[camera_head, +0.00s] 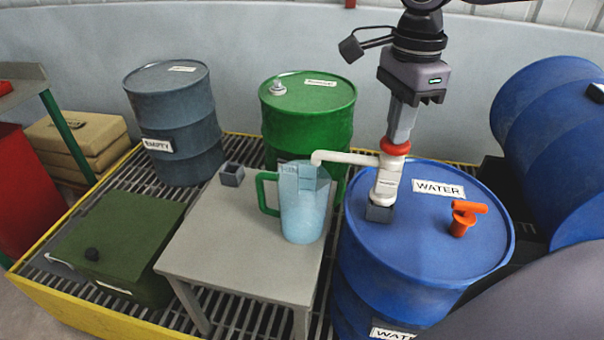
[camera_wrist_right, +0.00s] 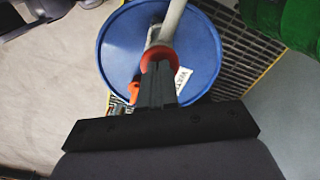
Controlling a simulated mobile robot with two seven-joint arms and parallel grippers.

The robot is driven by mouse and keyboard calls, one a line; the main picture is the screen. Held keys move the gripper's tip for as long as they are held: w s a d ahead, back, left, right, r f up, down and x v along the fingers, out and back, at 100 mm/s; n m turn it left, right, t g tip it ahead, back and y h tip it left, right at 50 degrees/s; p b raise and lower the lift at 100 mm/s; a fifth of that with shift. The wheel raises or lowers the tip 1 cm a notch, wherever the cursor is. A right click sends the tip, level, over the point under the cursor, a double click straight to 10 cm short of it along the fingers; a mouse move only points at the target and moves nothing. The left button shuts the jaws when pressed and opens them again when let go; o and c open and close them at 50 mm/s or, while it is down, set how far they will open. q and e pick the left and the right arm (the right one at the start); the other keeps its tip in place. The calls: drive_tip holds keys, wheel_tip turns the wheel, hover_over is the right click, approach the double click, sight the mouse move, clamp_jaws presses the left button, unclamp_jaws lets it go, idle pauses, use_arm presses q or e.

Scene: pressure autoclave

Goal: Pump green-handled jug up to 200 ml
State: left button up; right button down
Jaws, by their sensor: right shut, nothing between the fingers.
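The green-handled jug (camera_head: 303,208) stands upright on a grey table, its green handle (camera_head: 266,193) to the left. It looks pale blue and translucent; I cannot read a liquid level in it. A white pump (camera_head: 386,182) with a red-orange top (camera_head: 395,147) stands on the blue drum labelled WATER (camera_head: 430,245). Its spout (camera_head: 340,158) reaches left over the jug's rim. My right gripper (camera_head: 399,140) points down, shut and empty, with its fingertips at the pump's red top. The wrist view shows the fingers (camera_wrist_right: 158,85) against the red top (camera_wrist_right: 157,58). My left gripper is not in view.
An orange tap-like fitting (camera_head: 462,218) stands on the water drum. A green drum (camera_head: 308,115) and a grey drum labelled EMPTY (camera_head: 175,125) stand behind the table (camera_head: 225,262). A green box (camera_head: 115,245) is at left, and more blue drums (camera_head: 555,125) are at right.

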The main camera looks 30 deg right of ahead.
drive_tip(key=shift+r+p, duration=1.5)
drive_tip(key=shift+r, duration=0.7)
drive_tip(key=shift+f, duration=0.15)
drive_tip(key=shift+f+b, duration=1.95)
drive_tip(key=shift+f, duration=0.35)
drive_tip(key=shift+r+p, duration=1.75)
drive_tip(key=shift+r, duration=0.65)
drive_tip(key=shift+f, duration=0.15)
